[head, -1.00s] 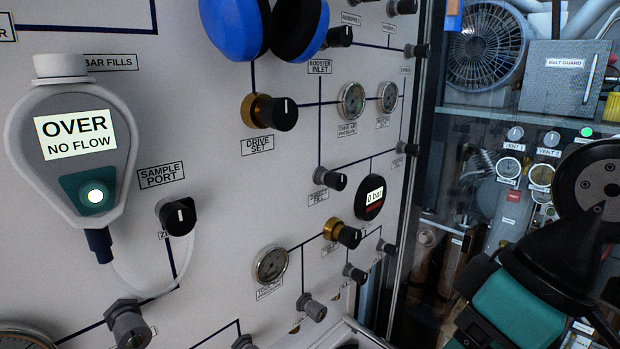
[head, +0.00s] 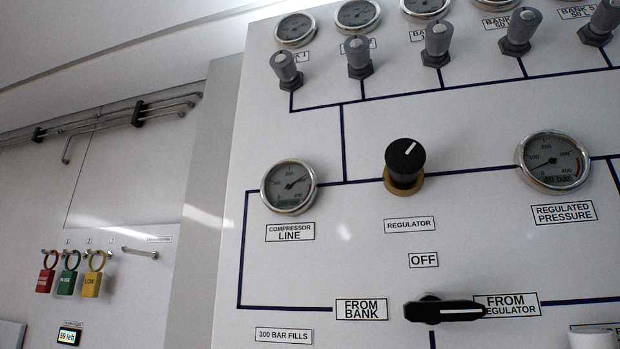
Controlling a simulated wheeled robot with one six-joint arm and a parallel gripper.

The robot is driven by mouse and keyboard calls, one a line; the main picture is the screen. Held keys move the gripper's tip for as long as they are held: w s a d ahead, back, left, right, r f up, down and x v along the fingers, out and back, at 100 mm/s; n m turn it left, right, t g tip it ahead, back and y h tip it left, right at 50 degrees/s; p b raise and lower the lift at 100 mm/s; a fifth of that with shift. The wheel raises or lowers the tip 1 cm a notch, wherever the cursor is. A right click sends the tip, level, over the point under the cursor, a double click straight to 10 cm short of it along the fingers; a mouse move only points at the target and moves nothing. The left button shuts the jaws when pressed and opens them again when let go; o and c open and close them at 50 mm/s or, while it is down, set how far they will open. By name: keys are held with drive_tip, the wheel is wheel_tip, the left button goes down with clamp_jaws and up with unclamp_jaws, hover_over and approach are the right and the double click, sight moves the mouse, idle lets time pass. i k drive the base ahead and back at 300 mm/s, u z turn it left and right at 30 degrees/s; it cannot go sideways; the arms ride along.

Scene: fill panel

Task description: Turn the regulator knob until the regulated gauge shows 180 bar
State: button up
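The regulator knob (head: 404,160) is black with a white pointer line and a brass collar. It stands out from the white panel above the "REGULATOR" label, its line pointing up and right. The regulated gauge (head: 553,161) is at the right, above the "REGULATED PRESSURE" label. Its needle points to the lower left, in the low part of the scale. My gripper is not in view, and nothing touches the knob.
A black selector lever (head: 445,310) below points right to "FROM REGULATOR". The compressor line gauge (head: 289,187) is left of the knob. Several grey bank valves (head: 437,42) stick out above. Coloured padlocks (head: 69,277) hang on the left wall. The panel around the knob is clear.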

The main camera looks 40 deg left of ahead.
sight(405, 158)
drive_tip(key=u, duration=1.3)
